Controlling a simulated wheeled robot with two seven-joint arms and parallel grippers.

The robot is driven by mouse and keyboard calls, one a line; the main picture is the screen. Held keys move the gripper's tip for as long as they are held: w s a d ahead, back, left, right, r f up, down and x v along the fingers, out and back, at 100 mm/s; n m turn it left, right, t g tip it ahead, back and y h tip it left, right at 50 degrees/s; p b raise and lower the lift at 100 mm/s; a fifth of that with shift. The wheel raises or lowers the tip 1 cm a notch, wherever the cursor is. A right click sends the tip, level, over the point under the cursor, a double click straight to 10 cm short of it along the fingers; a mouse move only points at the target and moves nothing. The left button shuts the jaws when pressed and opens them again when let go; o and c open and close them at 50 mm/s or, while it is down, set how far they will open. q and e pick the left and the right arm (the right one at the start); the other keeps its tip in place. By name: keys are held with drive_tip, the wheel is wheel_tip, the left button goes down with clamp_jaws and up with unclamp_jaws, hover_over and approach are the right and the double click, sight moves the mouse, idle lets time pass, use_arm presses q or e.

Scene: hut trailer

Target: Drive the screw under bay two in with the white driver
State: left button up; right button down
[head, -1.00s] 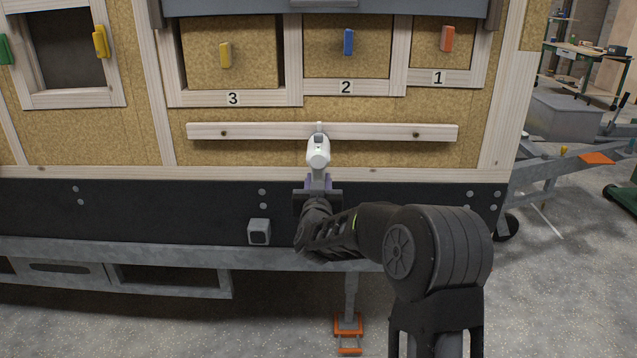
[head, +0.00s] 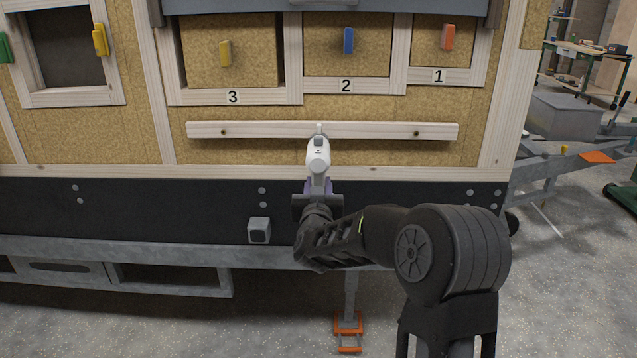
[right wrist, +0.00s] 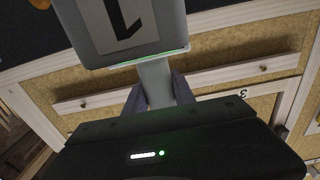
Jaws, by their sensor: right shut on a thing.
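The white driver (head: 318,153) is held in front of the pale wooden batten (head: 270,131), with its nose at the batten's middle, below the bay labelled 2 (head: 346,87). My right gripper (head: 318,188) is shut on the driver's handle from below. In the right wrist view the driver's grey body (right wrist: 125,25) fills the top, and its handle (right wrist: 156,84) runs between the jaws. Any screw at the batten's middle is hidden by the driver. I cannot tell whether the bit touches it. My left gripper is not in view.
Dark screw heads show near the batten's left end (head: 223,133) and right end (head: 417,132). Bays 3 and 1 flank bay 2, with yellow (head: 225,54) and orange (head: 450,37) handles. A black chassis beam (head: 150,205) runs below. A workbench (head: 585,60) stands at the back right.

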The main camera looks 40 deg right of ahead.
drive_tip(key=shift+s+r, duration=0.15)
drive_tip(key=s+d+b, duration=0.2)
drive_tip(key=s+d, duration=0.1)
drive_tip(key=s, duration=0.4)
drive_tip(key=shift+s, duration=0.15)
drive_tip(key=shift+r, duration=0.1)
idle(1.1)
drive_tip(key=w+a+f+n+t+y+p, duration=0.1)
drive_tip(key=a+f+n+y+p, duration=0.1)
drive_tip(key=a, duration=0.8)
drive_tip(key=w+a+f+n+t+y+p, duration=0.1)
drive_tip(key=a+y+p, duration=0.4)
drive_tip(key=a, duration=0.6)
drive_tip(key=w+a+f+n+t+y+p, duration=0.1)
drive_tip(key=w+a+f+n+y+p, duration=0.1)
drive_tip(key=a, duration=0.9)
drive_tip(key=f+n+y+p, duration=0.1)
drive_tip(key=n+p, duration=0.1)
drive_tip(key=p, duration=0.1)
drive_tip(key=shift+t+y, duration=0.3)
drive_tip(key=shift+y, duration=0.1)
